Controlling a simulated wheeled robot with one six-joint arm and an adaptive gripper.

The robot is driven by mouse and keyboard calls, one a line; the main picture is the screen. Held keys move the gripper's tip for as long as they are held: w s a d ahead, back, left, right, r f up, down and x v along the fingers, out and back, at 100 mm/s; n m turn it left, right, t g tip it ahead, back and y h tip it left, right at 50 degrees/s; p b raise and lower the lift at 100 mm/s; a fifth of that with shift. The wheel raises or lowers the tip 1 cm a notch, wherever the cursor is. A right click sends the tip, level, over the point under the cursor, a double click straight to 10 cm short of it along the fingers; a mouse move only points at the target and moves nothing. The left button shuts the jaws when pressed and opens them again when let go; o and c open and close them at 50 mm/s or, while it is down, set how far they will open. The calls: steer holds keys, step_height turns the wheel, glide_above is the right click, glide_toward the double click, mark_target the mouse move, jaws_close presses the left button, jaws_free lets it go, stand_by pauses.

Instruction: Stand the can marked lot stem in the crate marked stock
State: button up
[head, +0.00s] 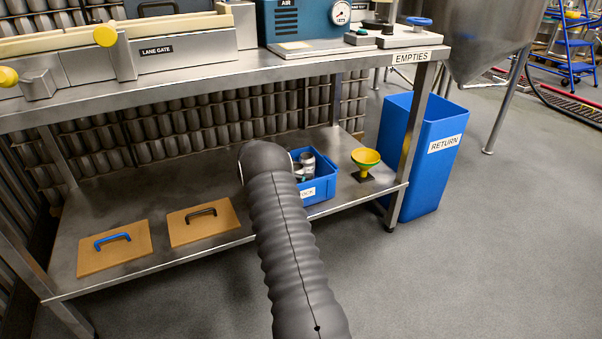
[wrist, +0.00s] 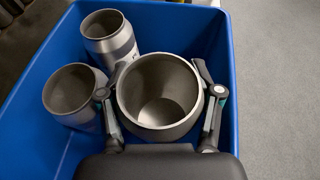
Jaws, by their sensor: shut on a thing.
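The stock crate (head: 321,186) is a blue box on the lower shelf, its label partly hidden behind my arm in the head view. In the wrist view the blue crate (wrist: 228,60) surrounds an open grey metal can (wrist: 158,118), and my gripper (wrist: 160,95) is shut on it, one finger on each side. The held can is upright, inside the crate's outline; I cannot tell whether it touches the floor. Its lot mark is not visible. Two other open cans, one at the back (wrist: 108,40) and one at the left (wrist: 73,95), stand in the crate beside it.
Two wooden boards with handles (head: 114,248) (head: 204,222) lie to the left. A blue return bin (head: 425,170) stands right of the table. The upper bench (head: 240,66) overhangs the shelf.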

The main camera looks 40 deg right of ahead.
steer(key=shift+f, duration=0.35)
steer(key=o, duration=0.6)
steer(key=shift+c, duration=0.2)
